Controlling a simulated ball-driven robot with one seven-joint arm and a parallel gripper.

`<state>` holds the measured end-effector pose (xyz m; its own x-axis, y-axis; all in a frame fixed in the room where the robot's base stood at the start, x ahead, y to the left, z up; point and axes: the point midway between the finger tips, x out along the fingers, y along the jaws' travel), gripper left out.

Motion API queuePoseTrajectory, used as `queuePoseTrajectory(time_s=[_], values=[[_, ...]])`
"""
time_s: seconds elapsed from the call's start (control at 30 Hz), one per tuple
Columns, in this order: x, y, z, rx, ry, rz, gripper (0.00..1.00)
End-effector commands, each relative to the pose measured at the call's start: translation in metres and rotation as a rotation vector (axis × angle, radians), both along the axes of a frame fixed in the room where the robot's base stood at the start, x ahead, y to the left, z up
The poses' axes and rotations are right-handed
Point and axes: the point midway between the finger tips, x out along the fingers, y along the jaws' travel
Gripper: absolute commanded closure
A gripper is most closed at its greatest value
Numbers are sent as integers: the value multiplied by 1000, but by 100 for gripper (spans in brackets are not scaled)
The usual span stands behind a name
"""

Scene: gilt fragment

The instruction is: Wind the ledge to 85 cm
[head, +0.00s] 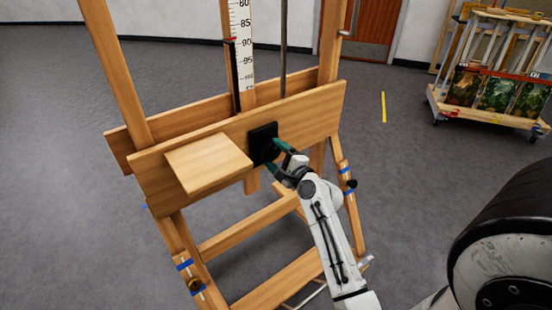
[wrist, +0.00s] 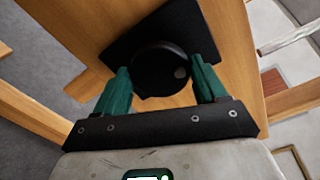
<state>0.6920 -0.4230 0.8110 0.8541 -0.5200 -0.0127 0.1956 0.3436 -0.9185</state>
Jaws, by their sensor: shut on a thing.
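The wooden easel stands in the middle of the head view. Its ledge (head: 300,118) is a wide board across the front, with a small wooden shelf (head: 208,160) at its left. A white scale (head: 245,62) on the mast shows 80 to 95, with numbers growing downward. A red mark (head: 232,39) beside it sits near 90. A black plate on the ledge carries a round black knob (wrist: 162,68), mostly hidden in the head view. My gripper (head: 277,153) is shut on the knob. Its green fingers (wrist: 163,85) stand on either side of it in the wrist view.
A wheeled rack (head: 490,95) with dark panels stands at the far right. A yellow strip (head: 383,107) lies on the floor. The easel's legs and lower crossbars (head: 250,225) stand close to my arm. Grey floor is open to the left.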

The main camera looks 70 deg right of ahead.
Motion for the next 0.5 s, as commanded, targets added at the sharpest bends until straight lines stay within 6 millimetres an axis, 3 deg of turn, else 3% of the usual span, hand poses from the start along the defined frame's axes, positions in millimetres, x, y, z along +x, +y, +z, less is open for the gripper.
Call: queuePoseTrajectory(time_s=[0.5], values=[[1, 1, -5, -417, 259, 2, 59]])
